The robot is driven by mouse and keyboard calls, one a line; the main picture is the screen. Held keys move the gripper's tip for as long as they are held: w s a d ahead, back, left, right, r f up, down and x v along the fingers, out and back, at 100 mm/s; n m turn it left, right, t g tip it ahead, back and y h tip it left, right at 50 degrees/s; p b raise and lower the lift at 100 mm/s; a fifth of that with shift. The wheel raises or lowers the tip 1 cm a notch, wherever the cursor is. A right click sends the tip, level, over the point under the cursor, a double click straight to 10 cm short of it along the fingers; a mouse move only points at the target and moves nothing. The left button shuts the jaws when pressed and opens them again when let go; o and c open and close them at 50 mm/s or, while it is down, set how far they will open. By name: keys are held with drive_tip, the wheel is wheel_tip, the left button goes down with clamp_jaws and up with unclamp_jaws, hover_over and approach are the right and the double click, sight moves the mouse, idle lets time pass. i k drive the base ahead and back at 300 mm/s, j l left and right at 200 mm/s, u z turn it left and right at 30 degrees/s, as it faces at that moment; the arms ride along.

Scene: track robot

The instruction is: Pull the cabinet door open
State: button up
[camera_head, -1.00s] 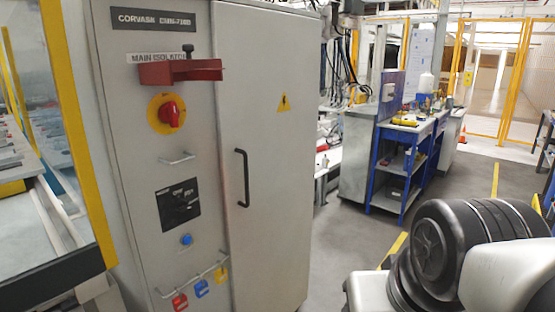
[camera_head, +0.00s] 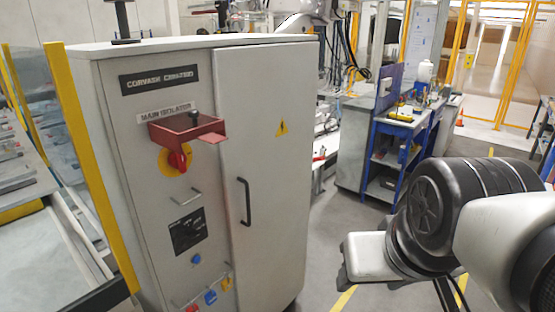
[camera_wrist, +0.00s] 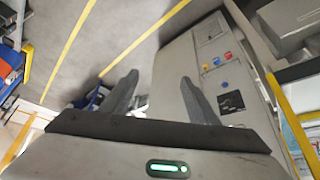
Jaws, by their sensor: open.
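The grey cabinet door (camera_head: 268,160) is shut, with a black vertical bar handle (camera_head: 244,201) near its left edge and a yellow warning triangle higher up. The fixed panel (camera_head: 170,150) to its left carries a red isolator knob (camera_head: 180,158). In the wrist view the cabinet (camera_wrist: 185,75) stands tilted beyond the fingers. My gripper (camera_wrist: 158,85) is open, its two fingers apart with nothing between them. My arm is at the right of the head view, well apart from the handle. The gripper's fingers are not visible in the head view.
A red tray (camera_head: 187,128) juts out from the panel above the knob. A blue workbench (camera_head: 395,150) stands behind to the right. A yellow-framed clear guard (camera_head: 95,165) is at the left. Grey floor is open right of the cabinet.

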sight(265, 95)
drive_tip(key=i+j, duration=0.3)
drive_tip(key=i+j+z, duration=0.1)
drive_tip(key=i+j, duration=0.15)
drive_tip(key=i, duration=0.3)
